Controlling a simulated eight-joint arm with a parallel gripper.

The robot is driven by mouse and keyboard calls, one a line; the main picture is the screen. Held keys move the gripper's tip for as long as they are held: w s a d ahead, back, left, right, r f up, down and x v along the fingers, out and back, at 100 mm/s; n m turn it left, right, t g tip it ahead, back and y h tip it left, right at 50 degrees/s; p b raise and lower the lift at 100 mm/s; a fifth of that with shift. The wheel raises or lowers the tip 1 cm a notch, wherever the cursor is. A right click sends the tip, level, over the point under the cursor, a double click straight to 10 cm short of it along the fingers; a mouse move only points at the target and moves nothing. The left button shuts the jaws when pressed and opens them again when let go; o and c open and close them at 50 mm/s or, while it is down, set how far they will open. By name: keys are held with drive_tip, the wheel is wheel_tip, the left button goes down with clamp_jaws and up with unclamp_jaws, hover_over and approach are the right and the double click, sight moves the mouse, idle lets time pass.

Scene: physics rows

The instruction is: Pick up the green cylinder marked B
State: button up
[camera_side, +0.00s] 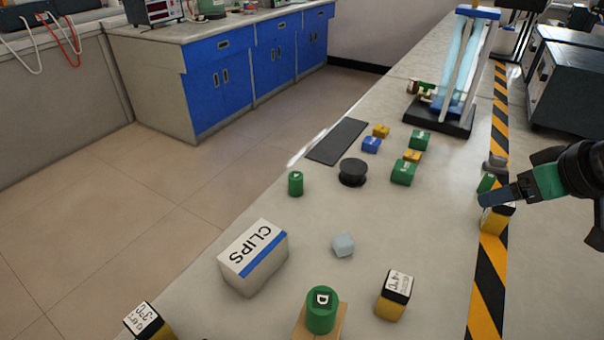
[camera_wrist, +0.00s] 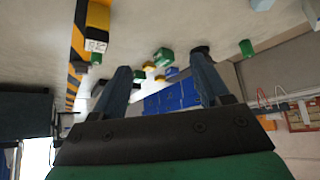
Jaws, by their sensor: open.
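A small green cylinder (camera_side: 486,183) sits on the striped tape beside my gripper, partly hidden; its mark is not readable. Another green cylinder (camera_side: 295,183) stands upright near the table's left edge, with a letter on top too small to read. A third green cylinder (camera_side: 321,310), marked D, stands on a wooden block in front. I cannot tell which cylinder is marked B. My gripper (camera_side: 497,196) is at the right, over the tape. In the wrist view my gripper (camera_wrist: 161,88) has its fingers spread, with nothing held between them.
A yellow and black block (camera_side: 497,218) is right by my gripper. A CLIPS box (camera_side: 253,257), a pale blue block (camera_side: 343,245), a black spool (camera_side: 353,172) and another labelled yellow block (camera_side: 394,295) stand on the table. Green, blue and yellow blocks (camera_side: 404,172) cluster farther back.

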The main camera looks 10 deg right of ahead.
drive_tip(key=w+d+n+g+y, duration=0.2)
drive_tip(key=w+d, duration=0.1)
drive_tip(key=w, duration=0.3)
drive_tip(key=n+t+y, duration=0.2)
drive_tip(key=n+y, duration=0.3)
drive_tip(key=y, duration=0.1)
hover_over(496, 177)
drive_tip(key=s+a, duration=0.1)
drive_tip(key=a, duration=0.1)
wheel_tip(496, 177, down, 5)
drive_tip(key=d+f+n, duration=0.1)
drive_tip(key=d, duration=0.1)
drive_tip(key=s+d+f+t+y, duration=0.1)
drive_tip(key=f, duration=0.1)
drive_tip(key=s+d+f+n+y, duration=0.1)
drive_tip(key=d, duration=0.1)
drive_tip(key=shift+d+f+n, duration=0.25)
drive_tip(key=shift+d+n, duration=0.05)
drive_tip(key=shift+d, duration=0.05)
drive_tip(key=shift+s+f+t, duration=0.1)
drive_tip(key=shift+f+t, duration=0.1)
drive_tip(key=shift+t, duration=0.1)
drive_tip(key=shift+x, duration=2.7)
drive_tip(key=shift+c, duration=0.2)
clamp_jaws()
